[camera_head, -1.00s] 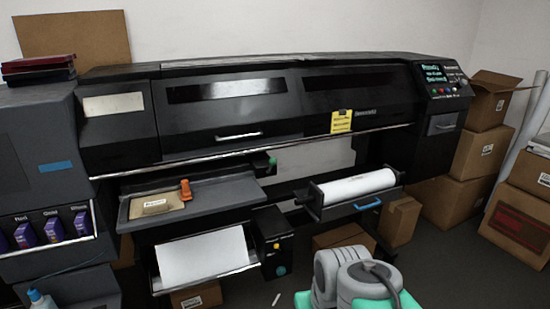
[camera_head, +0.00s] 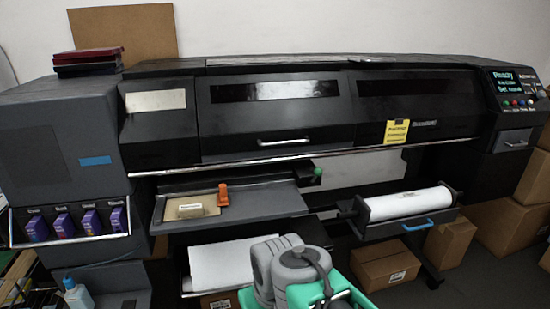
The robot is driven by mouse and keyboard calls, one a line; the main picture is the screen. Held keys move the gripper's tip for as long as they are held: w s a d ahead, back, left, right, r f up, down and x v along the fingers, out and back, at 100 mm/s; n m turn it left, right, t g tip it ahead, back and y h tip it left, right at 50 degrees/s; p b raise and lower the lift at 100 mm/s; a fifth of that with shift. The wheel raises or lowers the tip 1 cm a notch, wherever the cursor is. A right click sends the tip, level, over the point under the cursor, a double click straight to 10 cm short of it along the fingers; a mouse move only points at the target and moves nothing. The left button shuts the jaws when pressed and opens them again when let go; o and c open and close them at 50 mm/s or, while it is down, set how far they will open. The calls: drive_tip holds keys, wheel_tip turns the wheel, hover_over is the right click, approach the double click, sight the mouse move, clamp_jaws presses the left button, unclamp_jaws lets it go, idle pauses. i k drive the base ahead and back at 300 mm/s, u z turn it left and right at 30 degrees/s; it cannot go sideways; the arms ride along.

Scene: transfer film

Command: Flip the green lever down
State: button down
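The green lever (camera_head: 317,173) shows as a small green knob on a dark mount under the printer's front edge, just right of the grey tray. Its exact up or down position is too small to tell. A black wide-format printer (camera_head: 250,120) fills the middle of the view. Grey and teal parts of my arm show at the bottom centre, in front of the lower paper tray. My gripper's fingers are not visible.
A grey tray (camera_head: 255,207) holds a brown packet (camera_head: 187,208) and an orange clamp (camera_head: 223,194). A white roll (camera_head: 405,203) on a holder with a blue handle (camera_head: 428,224) juts out at right. Cardboard boxes (camera_head: 385,266) stand below. Ink cartridges (camera_head: 78,222) are at left.

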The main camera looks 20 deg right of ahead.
sight(318, 171)
drive_tip(key=u, duration=0.15)
drive_tip(key=i, duration=1.3)
drive_tip(key=z, duration=0.55)
